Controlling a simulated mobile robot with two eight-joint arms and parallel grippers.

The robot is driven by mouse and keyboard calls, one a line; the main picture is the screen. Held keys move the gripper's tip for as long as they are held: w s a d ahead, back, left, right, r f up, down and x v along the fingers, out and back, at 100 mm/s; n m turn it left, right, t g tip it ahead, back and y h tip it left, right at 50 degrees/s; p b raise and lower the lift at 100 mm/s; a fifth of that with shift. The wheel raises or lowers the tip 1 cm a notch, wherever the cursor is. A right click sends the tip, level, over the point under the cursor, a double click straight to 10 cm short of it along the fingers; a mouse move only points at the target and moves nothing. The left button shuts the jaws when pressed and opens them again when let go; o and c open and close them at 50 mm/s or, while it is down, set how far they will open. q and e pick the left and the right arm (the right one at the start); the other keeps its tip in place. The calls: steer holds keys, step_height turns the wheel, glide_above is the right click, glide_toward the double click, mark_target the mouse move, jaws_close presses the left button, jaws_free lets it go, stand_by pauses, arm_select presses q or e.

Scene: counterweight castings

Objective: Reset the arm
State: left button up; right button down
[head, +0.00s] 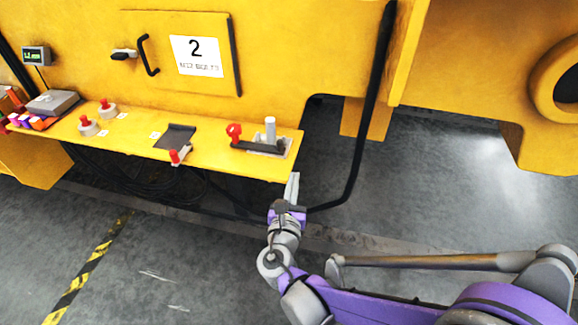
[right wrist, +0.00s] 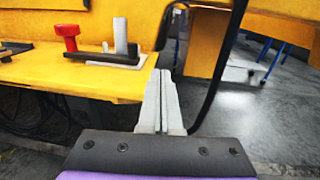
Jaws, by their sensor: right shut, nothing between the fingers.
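My right arm (head: 350,306) is purple and grey and reaches in from the lower right in the head view. Its right gripper (head: 292,188) is shut and empty, just off the front right corner of the yellow shelf (head: 215,160). In the right wrist view the two grey fingers (right wrist: 162,100) lie together with nothing between them. They point toward the shelf's right end and the gap beside it. I cannot tell whether they touch the shelf edge. My left gripper is not in view.
On the shelf stand a red knob (head: 234,131), a grey upright post (head: 270,130), a dark plate (head: 175,136) and several red-topped knobs. A black bent bar (head: 372,110) hangs right of the gripper. Open grey floor (head: 440,200) lies to the right.

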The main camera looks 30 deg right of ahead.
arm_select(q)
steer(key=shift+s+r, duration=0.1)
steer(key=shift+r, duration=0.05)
arm_select(e)
steer(key=s, duration=0.1)
steer(key=s+a, duration=0.1)
steer(key=s, duration=0.1)
steer(key=shift+s, duration=0.2)
steer(key=shift+d, duration=0.1)
steer(key=s+d+f+m+g+y, duration=0.3)
steer(key=s+f+m+g, duration=0.45)
steer(key=m, duration=0.65)
steer(key=s+a+f+m+g+y, duration=0.2)
steer(key=s+a+f+m+y, duration=0.2)
steer(key=s+a+m+y, duration=0.55)
arm_select(q)
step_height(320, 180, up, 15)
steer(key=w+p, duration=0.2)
steer(key=p, duration=1.1)
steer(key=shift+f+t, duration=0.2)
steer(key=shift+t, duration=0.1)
arm_select(e)
step_height(320, 180, up, 14)
steer(key=w+m+h, duration=0.2)
steer(key=m, duration=0.3)
steer(key=shift+a+r, duration=0.2)
steer(key=shift+a, duration=0.2)
